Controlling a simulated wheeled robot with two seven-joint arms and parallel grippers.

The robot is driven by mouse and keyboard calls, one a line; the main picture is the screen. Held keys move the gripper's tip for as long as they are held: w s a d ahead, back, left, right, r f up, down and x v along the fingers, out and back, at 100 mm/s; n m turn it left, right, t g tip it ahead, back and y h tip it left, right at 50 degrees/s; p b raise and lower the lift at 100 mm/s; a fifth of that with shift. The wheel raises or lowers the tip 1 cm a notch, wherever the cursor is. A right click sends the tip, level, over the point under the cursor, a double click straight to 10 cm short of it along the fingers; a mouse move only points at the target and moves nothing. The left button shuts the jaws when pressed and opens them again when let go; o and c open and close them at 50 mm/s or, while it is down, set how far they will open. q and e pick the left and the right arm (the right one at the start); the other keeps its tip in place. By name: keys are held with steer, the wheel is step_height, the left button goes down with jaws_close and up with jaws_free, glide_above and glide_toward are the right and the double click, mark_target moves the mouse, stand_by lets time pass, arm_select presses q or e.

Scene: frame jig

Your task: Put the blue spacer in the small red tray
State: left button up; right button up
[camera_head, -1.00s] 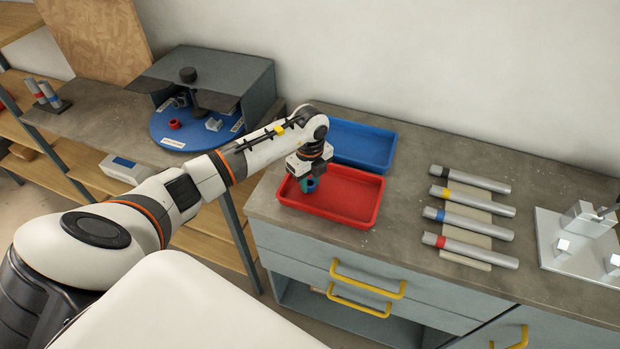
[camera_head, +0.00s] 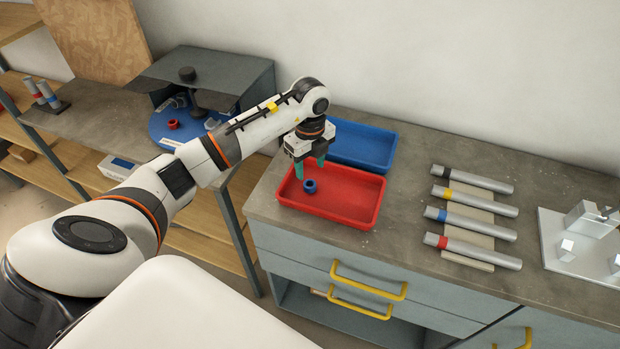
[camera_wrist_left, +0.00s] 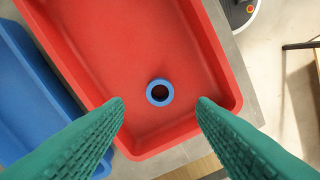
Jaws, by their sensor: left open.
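The blue spacer (camera_head: 310,186) is a small ring lying on the floor of the small red tray (camera_head: 352,206), towards its left side. In the left wrist view the spacer (camera_wrist_left: 159,92) shows its open hole and rests inside the red tray (camera_wrist_left: 178,45). My left gripper (camera_head: 309,171) is open and empty above the spacer. In the wrist view its green fingers (camera_wrist_left: 160,108) stand apart on either side, clear of the ring. My right gripper is not in view.
A blue tray (camera_head: 362,144) sits behind the red one. Several banded metal rods (camera_head: 470,195) lie on the bench to the right, near a metal fixture (camera_head: 585,220). A blue turntable (camera_head: 165,127) with a red ring stands at the left, under a grey cover.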

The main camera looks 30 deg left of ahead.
mark_target(310, 184)
arm_select(q)
steer(key=shift+r+b, duration=0.5)
steer(key=shift+r, duration=2.45)
